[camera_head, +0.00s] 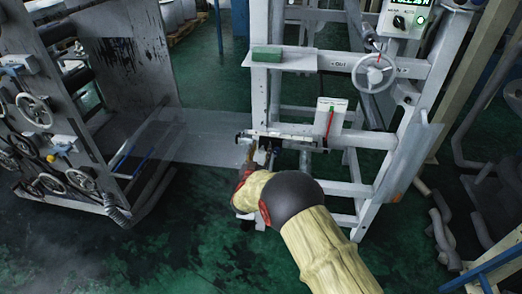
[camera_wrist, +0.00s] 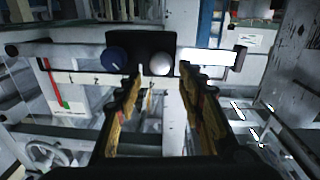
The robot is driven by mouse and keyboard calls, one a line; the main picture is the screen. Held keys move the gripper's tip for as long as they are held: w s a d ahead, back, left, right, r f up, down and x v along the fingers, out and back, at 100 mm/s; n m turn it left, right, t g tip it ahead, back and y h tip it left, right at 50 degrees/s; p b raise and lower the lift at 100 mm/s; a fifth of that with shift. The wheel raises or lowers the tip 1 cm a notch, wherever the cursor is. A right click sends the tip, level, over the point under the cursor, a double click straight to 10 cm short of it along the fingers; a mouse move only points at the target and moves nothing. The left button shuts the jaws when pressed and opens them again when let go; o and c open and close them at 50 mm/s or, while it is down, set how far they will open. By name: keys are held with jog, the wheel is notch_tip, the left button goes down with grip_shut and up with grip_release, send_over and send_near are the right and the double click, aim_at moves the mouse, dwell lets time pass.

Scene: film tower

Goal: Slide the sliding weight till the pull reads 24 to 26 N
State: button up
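The rail (camera_head: 290,136) runs level across the front of the white frame; it also shows in the wrist view (camera_wrist: 80,50). A black block sits on it in the wrist view (camera_wrist: 141,42), with a dark blue round knob (camera_wrist: 115,59) and a silver ball knob (camera_wrist: 161,64); it looks like the sliding weight. My gripper (camera_head: 257,153) is at the left end of the rail. In the wrist view, its fingers (camera_wrist: 160,78) are open, with the silver knob between the tips. Contact cannot be told. The display (camera_head: 408,3) is cut off at the top, its pull reading illegible.
A white card with a red needle (camera_head: 331,118) stands behind the rail. A handwheel (camera_head: 374,73) and a shelf with a green block (camera_head: 267,54) are above. A machine with several handwheels (camera_head: 33,109) stands left. Green floor (camera_head: 205,220) is clear in front.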

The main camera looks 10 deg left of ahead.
jog(key=s+a, duration=0.1)
jog(key=s, duration=1.1)
jog(key=shift+a, duration=0.1)
